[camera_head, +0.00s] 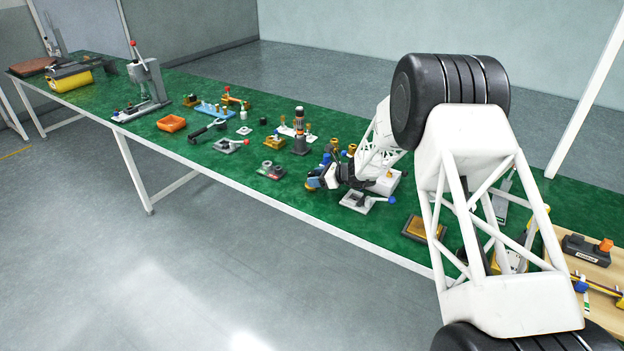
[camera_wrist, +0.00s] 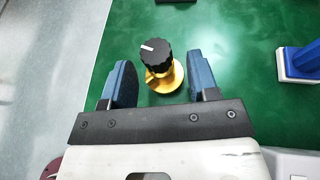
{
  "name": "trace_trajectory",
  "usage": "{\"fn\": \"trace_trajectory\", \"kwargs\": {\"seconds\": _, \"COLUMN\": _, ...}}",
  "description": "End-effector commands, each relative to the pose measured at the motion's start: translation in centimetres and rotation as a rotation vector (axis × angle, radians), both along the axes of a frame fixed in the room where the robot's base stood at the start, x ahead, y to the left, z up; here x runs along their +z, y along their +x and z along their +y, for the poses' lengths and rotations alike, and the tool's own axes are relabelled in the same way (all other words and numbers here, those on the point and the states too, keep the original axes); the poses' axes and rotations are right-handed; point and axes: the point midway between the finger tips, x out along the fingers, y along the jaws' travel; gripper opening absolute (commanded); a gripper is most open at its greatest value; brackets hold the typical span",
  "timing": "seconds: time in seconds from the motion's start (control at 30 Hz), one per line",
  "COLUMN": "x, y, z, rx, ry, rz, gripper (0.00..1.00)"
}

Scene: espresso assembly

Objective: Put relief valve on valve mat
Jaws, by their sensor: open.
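A gold part with a ribbed black knob (camera_wrist: 155,55), which looks like the relief valve, stands on the green table in the wrist view. The knob has a white pointer mark, and a round gold foot shows below it. My gripper (camera_wrist: 161,80) is open, with one blue finger on each side of the valve and a visible gap to each. In the head view my gripper (camera_head: 318,180) is low over the table's near half, and I cannot make out the valve there. I cannot tell which piece is the valve mat.
A blue block on a white base (camera_wrist: 302,62) is at right in the wrist view. A grey tray with round parts (camera_head: 271,170) lies to the left. The table's front edge is near.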

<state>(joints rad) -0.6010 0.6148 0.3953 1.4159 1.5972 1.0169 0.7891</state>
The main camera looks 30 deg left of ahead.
Motion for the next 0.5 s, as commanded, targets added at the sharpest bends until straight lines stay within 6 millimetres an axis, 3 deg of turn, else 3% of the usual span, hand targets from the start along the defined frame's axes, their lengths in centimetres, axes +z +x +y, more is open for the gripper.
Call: {"fn": "trace_trajectory", "kwargs": {"seconds": 0.5, "x": 3.1, "y": 1.5, "z": -7.2, "rx": -0.003, "ry": -0.001, "rz": -0.001, "gripper": 0.55}}
